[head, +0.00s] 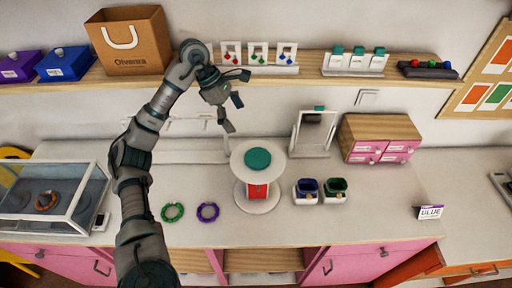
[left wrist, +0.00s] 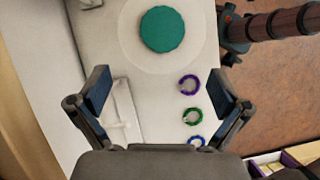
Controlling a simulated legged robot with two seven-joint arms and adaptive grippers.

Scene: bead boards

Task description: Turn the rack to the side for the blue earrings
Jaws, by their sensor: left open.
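The round rack (head: 257,194) stands on the counter, with a teal knob (head: 257,159) on its white top disc and a red panel facing front. No blue earrings can be made out on it; its other sides are hidden. In the left wrist view the teal knob (left wrist: 162,30) and white disc (left wrist: 128,40) show from above. My left gripper (head: 237,101) is open and empty, above and left of the rack in the head view. Its fingers (left wrist: 158,80) are spread wide. A dark arm end, apparently my right gripper (left wrist: 235,36), is at the upper right; its jaws are unclear.
Green (head: 172,212) and purple (head: 208,212) rings lie left of the rack; a blue ring (left wrist: 196,141) shows in the wrist view. Blue (head: 306,191) and green (head: 335,190) cups and a BLUE sign (head: 430,212) stand right. Earring cards (head: 258,56) stand on the shelf. A glass case (head: 50,197) is left.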

